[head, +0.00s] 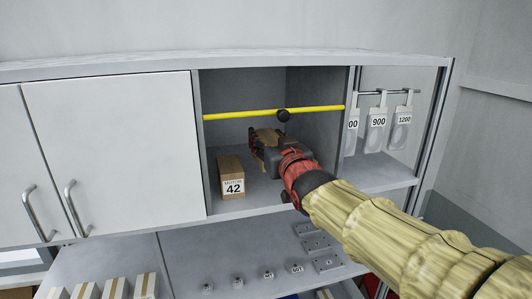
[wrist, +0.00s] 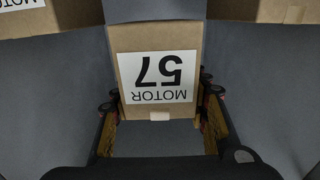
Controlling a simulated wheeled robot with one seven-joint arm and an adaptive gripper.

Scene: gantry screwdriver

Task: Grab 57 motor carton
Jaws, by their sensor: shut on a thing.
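The 57 motor carton (wrist: 158,102) is a brown box with a white label reading "MOTOR 57", upside down in the wrist view. It sits between the two fingers of my gripper (wrist: 160,130), which is shut on its sides. In the head view my gripper (head: 262,150) reaches into the open cabinet compartment, below the yellow bar. Only a brown patch of carton (head: 267,135) shows behind it there; the label is hidden. Whether the carton rests on the shelf or is raised is hard to tell.
A "42" motor carton (head: 231,178) stands just left of my gripper. Tagged bags (head: 375,130) hang at right. A closed white door (head: 115,150) is at left. More cartons (wrist: 285,10) show in the wrist view.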

